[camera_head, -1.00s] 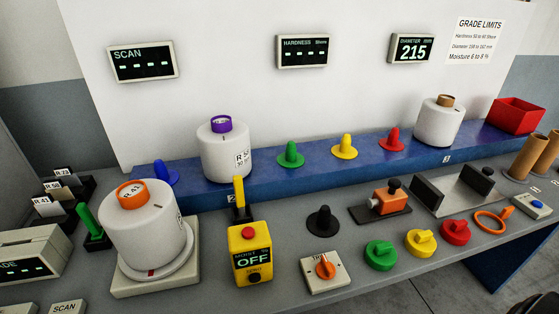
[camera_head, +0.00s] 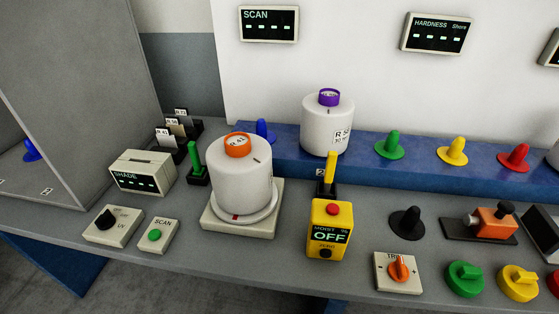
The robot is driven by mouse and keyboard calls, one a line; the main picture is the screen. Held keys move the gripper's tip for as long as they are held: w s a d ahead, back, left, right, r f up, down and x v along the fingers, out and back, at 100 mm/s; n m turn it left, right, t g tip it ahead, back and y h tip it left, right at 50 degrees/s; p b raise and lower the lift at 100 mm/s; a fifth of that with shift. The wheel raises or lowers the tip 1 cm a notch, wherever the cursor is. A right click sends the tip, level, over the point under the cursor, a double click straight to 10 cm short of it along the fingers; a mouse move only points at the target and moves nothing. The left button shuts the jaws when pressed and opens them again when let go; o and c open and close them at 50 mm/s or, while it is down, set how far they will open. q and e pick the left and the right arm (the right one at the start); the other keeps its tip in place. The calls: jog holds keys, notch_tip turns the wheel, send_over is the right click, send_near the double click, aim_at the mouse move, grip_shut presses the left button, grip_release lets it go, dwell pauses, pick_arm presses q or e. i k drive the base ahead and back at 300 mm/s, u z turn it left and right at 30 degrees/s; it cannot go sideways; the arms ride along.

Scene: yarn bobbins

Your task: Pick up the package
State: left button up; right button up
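The "package" is not labelled as such; the likely candidates are white yarn bobbins. One bobbin (camera_head: 241,185) with an orange core ring stands upright on a round plate on a cream base (camera_head: 211,219). A second bobbin (camera_head: 327,128) with a purple core ring and a paper label stands upright on the blue shelf (camera_head: 390,172). Neither of my grippers shows in the head view.
A yellow meter (camera_head: 330,229) reading OFF, a TRIM knob box (camera_head: 398,271), a SCAN button box (camera_head: 155,236), a UV box (camera_head: 113,225) and a SHADE display (camera_head: 143,172) stand on the grey table. Coloured pegs line the shelf. A grey booth (camera_head: 75,90) stands at left.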

aim_at(239, 164)
jog(key=z, duration=1.45)
jog(key=k, duration=0.4)
jog(key=u, duration=0.55)
